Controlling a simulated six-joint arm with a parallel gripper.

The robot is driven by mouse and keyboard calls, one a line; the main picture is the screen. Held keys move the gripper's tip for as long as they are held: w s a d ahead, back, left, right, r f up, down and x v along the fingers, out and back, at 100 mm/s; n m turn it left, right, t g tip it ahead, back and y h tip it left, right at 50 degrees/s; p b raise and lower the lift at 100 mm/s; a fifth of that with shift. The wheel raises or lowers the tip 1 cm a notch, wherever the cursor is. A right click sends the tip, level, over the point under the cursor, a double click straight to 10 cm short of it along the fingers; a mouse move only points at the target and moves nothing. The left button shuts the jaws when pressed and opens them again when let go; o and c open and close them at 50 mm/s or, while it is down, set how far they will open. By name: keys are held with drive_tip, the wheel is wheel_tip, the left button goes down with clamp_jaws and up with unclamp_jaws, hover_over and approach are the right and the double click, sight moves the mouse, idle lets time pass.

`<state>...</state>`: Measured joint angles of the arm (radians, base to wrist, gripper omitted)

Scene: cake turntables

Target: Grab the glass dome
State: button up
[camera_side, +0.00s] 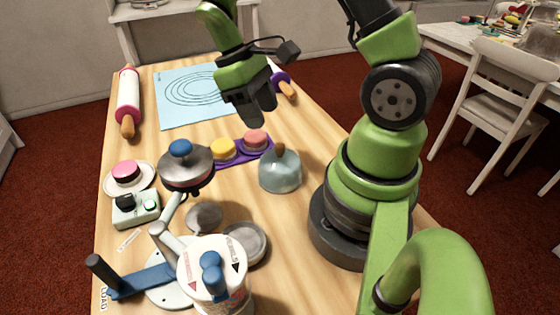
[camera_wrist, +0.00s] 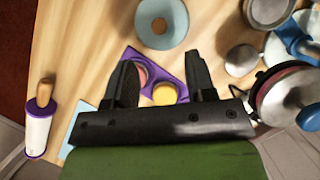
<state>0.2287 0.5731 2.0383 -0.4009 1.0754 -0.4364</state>
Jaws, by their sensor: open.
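The glass dome (camera_side: 280,178) is a pale blue, see-through cover with a brown knob on top. It stands upright on the wooden table, right of the purple tray (camera_side: 238,158). In the wrist view the dome (camera_wrist: 176,15) shows from above at the top edge, beyond my fingertips and apart from them. My gripper (camera_side: 253,116) is open and empty, in the air over the table, behind the dome in the side view. In the wrist view my gripper (camera_wrist: 161,62) has its two fingers spread over the purple tray, with a yellow cake (camera_wrist: 164,94) between them.
A pink cake (camera_side: 256,139) shares the tray with the yellow one. A turntable (camera_side: 187,168) with a blue knob stands to the left. Metal dishes (camera_side: 245,242) and a white-topped device (camera_side: 212,265) are in front. A rolling pin (camera_side: 129,100) and a blue mat (camera_side: 180,98) lie behind.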

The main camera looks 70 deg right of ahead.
sight(279, 144)
drive_tip(key=shift+s+x, duration=0.2)
drive_tip(key=shift+x, duration=3.7)
drive_tip(key=shift+r, duration=0.15)
clamp_jaws()
